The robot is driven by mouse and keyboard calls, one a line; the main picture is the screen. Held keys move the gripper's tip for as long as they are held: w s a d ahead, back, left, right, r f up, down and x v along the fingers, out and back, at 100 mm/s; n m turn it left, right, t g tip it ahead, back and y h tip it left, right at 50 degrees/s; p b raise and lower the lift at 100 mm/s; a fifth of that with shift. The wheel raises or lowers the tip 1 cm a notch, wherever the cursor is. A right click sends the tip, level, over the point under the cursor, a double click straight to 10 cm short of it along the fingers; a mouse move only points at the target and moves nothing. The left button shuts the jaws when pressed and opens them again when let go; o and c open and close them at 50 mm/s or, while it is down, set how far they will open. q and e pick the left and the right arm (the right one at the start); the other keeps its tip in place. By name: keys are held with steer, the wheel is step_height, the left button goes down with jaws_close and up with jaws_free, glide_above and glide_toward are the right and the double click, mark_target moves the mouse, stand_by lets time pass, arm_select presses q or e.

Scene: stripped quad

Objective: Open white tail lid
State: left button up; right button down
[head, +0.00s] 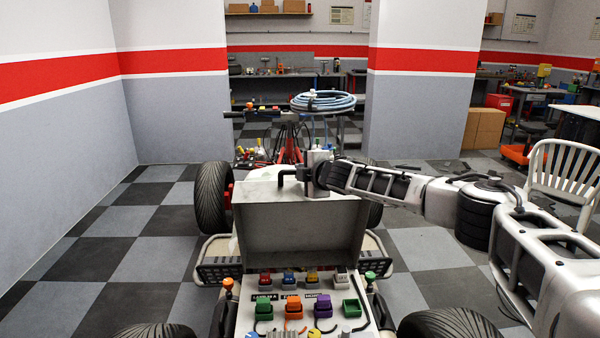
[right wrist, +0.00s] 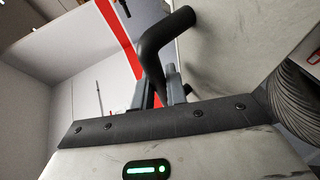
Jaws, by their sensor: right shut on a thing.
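The white tail lid (head: 300,230) stands raised at the rear of the quad (head: 211,200), tilted up, with its grey face toward me in the head view. Its black bent handle (head: 290,176) is at the top edge and also shows in the right wrist view (right wrist: 160,45). My right gripper (head: 313,178) comes in from the right and is shut on the handle. Its fingers (right wrist: 172,85) show partly behind the handle in the right wrist view. My left gripper is not in view.
Below the lid is a panel (head: 246,296) with several coloured buttons and blocks, including an orange one (head: 293,306) and a purple one (head: 323,306). A white chair (head: 565,170) stands at the right. A wall (head: 55,150) is at the left.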

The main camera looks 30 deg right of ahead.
steer(key=shift+a, duration=0.1)
steer(key=c, duration=1.5)
jaws_free()
steer(key=shift+s, duration=0.1)
steer(key=shift+s, duration=0.2)
steer(key=b+v, duration=0.2)
steer(key=v, duration=1.3)
steer(key=shift+s, duration=0.1)
